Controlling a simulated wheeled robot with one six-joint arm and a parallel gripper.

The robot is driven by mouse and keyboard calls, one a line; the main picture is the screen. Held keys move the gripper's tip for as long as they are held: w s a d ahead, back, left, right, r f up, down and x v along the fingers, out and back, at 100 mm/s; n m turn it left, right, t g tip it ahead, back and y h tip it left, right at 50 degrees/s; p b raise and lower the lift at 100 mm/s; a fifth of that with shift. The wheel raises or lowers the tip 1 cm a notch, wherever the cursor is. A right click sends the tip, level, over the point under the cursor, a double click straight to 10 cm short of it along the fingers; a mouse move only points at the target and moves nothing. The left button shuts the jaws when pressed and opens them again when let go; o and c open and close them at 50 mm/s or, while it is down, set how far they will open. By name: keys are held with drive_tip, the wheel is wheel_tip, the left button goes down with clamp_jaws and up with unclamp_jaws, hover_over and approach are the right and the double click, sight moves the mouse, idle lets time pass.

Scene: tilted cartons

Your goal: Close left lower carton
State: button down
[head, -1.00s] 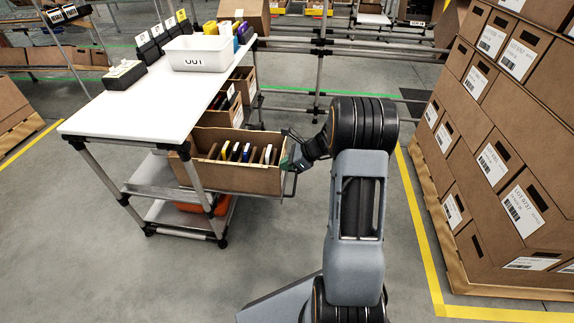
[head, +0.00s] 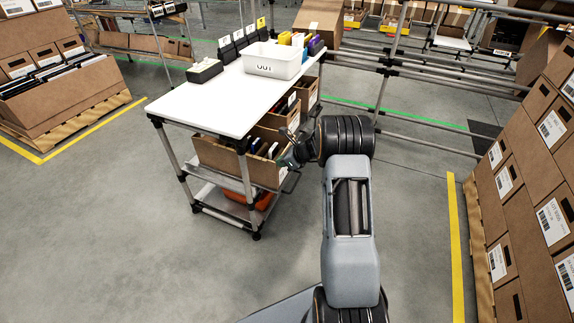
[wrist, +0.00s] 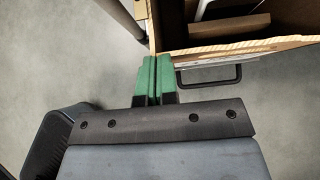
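The left lower carton (head: 217,157), brown and open-topped with several upright files in it, rests on the cart's lower level under the white tabletop. Its near right end sticks out past the cart leg. My gripper (head: 290,157) is at that right end. In the wrist view, the green fingertips (wrist: 153,78) are together with only a thin line between them and nothing visible held. They lie beside the corner of the carton (wrist: 240,44); whether they touch it I cannot tell. A dark tray handle (wrist: 212,84) is just right of the fingers. My arm hides part of the carton's right side.
The cart's white tabletop (head: 215,105) bears a white bin (head: 273,66) and a dark box (head: 206,71). More cartons (head: 305,95) stand behind on the same level. An orange item (head: 264,201) lies below. Stacked cartons (head: 540,200) stand at right. The floor at front left is clear.

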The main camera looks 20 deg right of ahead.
drive_tip(key=shift+w+a+p, duration=0.45)
drive_tip(key=shift+w+a, duration=1.35)
drive_tip(key=shift+w, duration=0.2)
drive_tip(key=shift+s, duration=0.1)
